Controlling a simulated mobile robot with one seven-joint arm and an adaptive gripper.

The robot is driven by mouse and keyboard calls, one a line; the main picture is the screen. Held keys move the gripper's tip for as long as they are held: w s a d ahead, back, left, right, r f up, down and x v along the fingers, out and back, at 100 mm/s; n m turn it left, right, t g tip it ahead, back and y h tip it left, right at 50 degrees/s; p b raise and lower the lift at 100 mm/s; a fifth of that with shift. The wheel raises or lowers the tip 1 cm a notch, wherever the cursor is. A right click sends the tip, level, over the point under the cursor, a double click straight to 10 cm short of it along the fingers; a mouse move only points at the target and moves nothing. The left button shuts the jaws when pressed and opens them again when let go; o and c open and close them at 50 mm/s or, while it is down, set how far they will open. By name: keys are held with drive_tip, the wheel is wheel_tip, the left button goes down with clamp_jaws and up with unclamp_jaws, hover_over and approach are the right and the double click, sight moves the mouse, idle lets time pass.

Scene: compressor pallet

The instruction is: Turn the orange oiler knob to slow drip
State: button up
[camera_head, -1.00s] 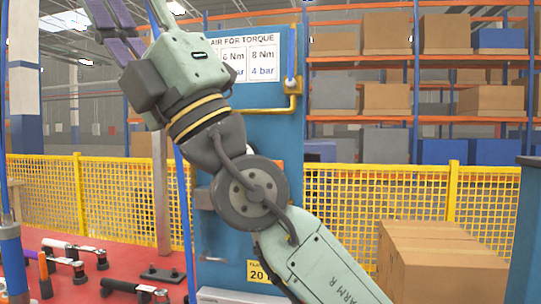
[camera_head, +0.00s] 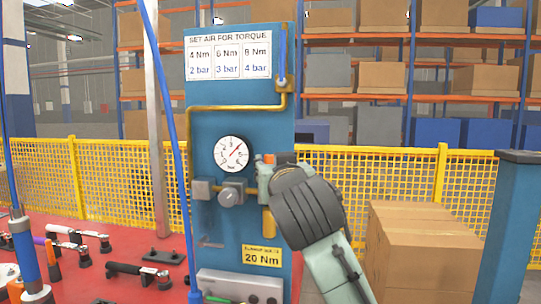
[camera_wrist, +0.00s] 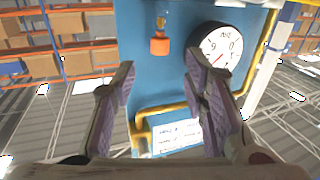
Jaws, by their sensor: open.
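The orange oiler knob (camera_wrist: 160,45) shows in the wrist view, which is upside down, with a small amber part (camera_wrist: 162,22) next to it. In the head view an orange part (camera_head: 268,159) shows right of the gauge, partly covered by my arm. My gripper (camera_wrist: 160,62) is open, its two purple-padded fingers spread on either side of the knob's line, with nothing between them. The knob appears beyond the fingertips, and I see no contact.
A pressure gauge (camera_head: 233,153) and a grey regulator knob (camera_head: 229,192) sit left of the oiler on the blue panel (camera_head: 215,125). A brass pipe (camera_head: 230,107) runs above. Tools lie on the red table (camera_head: 110,285). Cardboard boxes (camera_head: 425,250) stand at the right.

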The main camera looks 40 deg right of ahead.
sight(270, 159)
drive_tip(key=p+x, duration=0.2)
drive_tip(key=x, duration=0.4)
drive_tip(key=shift+r, duration=0.15)
drive_tip(key=shift+x, duration=0.8)
drive_tip(key=shift+c, duration=0.2)
clamp_jaws()
